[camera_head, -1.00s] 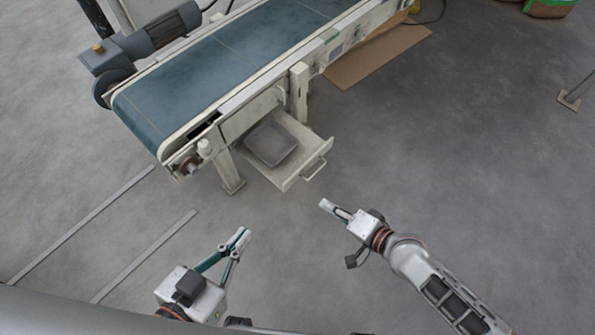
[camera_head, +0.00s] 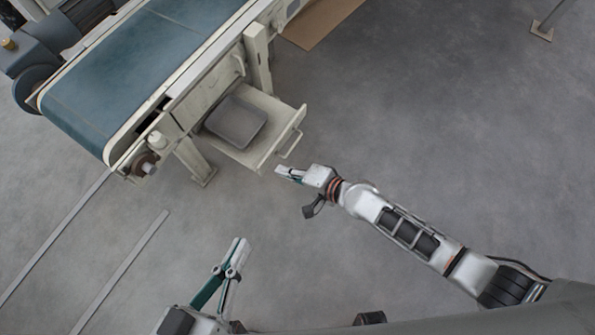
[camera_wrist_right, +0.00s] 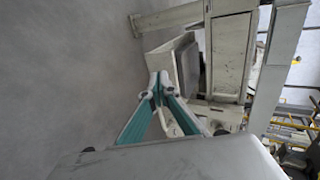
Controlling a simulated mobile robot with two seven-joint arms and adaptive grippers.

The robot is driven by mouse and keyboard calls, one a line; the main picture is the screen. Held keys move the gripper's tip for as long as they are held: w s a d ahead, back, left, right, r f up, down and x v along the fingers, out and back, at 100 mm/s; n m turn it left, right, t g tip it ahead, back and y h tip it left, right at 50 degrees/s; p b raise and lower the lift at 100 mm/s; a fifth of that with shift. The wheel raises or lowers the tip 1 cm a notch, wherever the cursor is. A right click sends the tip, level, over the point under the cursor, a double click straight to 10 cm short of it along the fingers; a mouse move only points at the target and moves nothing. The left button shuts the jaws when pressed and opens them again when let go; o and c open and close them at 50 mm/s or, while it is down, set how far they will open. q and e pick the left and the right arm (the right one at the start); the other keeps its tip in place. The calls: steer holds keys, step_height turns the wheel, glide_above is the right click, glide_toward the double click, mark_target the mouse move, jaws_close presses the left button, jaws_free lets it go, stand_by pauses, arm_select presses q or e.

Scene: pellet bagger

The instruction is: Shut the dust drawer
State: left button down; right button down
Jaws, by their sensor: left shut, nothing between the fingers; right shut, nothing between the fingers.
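The dust drawer (camera_head: 277,149) is a cream drawer pulled out from under the conveyor, with a bar handle on its front and a dark grey tray (camera_head: 237,122) inside. My right gripper (camera_head: 280,170) is shut and empty, its tips close to the lower front corner of the drawer, near the handle. In the right wrist view, my right gripper (camera_wrist_right: 160,78) points at the drawer (camera_wrist_right: 160,61); I cannot tell whether it touches. My left gripper (camera_head: 241,242) is shut and empty, low in the head view, well apart from the drawer.
The conveyor (camera_head: 150,62) with its blue belt stands above the drawer, with cream legs on both sides of it. A motor (camera_head: 35,50) is at the far left. Two flat strips (camera_head: 122,270) lie on the floor at left.

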mark_target(265, 162)
steer(key=shift+w+a, duration=0.8)
steer(key=shift+a, duration=0.25)
steer(key=shift+w+a, duration=0.4)
steer(key=shift+a, duration=0.1)
steer(key=shift+w+a, duration=0.1)
steer(key=shift+a, duration=0.1)
